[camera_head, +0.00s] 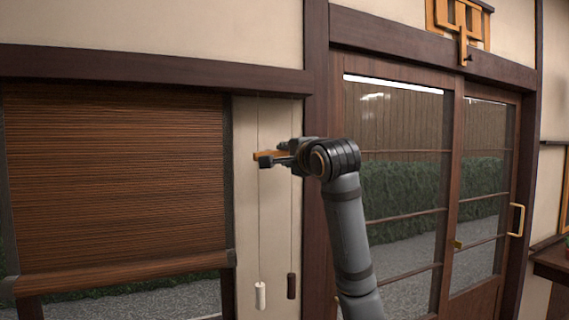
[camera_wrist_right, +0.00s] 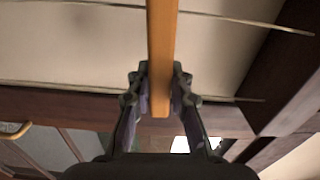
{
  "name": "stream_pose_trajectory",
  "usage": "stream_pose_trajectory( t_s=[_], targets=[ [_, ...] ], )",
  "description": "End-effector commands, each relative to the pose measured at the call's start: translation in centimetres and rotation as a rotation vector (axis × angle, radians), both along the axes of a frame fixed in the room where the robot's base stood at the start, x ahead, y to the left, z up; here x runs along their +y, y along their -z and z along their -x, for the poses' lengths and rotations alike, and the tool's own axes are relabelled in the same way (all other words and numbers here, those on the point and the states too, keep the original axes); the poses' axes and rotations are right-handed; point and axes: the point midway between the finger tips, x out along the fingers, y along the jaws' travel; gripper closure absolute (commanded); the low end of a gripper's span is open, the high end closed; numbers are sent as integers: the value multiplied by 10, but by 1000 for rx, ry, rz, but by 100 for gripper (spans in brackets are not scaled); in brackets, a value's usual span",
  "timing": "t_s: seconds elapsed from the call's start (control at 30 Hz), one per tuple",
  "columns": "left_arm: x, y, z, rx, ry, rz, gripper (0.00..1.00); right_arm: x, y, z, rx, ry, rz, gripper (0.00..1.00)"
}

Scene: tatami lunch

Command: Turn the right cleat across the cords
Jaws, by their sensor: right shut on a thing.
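The right cleat (camera_head: 265,155) is an orange-brown wooden bar on the pale wall strip between the blind and the door. It lies roughly level, crosswise to the hanging cords. My right gripper (camera_head: 283,160) comes from the right and is shut on the cleat. In the right wrist view the cleat (camera_wrist_right: 162,50) runs down between the fingers of my right gripper (camera_wrist_right: 159,98), in front of the thin cords (camera_wrist_right: 235,19). In the head view the left cord (camera_head: 259,220) ends in a white pull (camera_head: 260,296), the right in a dark pull (camera_head: 291,286). My left gripper is out of view.
A brown slatted blind (camera_head: 115,180) hangs left of the cords. A dark post (camera_head: 315,220) and a glazed sliding door (camera_head: 400,180) stand to the right. A wooden fixture (camera_head: 462,30) sits above the door. The wall strip below the gripper is clear apart from the cords.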

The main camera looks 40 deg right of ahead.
Motion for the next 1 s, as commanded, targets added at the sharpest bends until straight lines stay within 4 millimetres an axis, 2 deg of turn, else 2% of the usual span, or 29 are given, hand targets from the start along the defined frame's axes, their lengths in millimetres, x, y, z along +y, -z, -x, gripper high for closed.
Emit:
stream_pose_trajectory(
  t_s=[0.2, 0.77, 0.8, 0.93, 1.0],
  targets=[
    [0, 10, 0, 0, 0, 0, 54, 0, 2, 0, -18, 1, -67, 100],
    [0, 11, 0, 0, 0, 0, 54, 0, 2, 0, -22, 1, -92, 100],
    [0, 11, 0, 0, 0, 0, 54, 0, 2, 0, -22, 1, -92, 75],
    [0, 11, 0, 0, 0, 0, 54, 0, 2, 0, -22, 1, -91, 58],
    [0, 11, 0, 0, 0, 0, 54, 0, 2, 0, -22, 0, -91, 57]
  ],
)
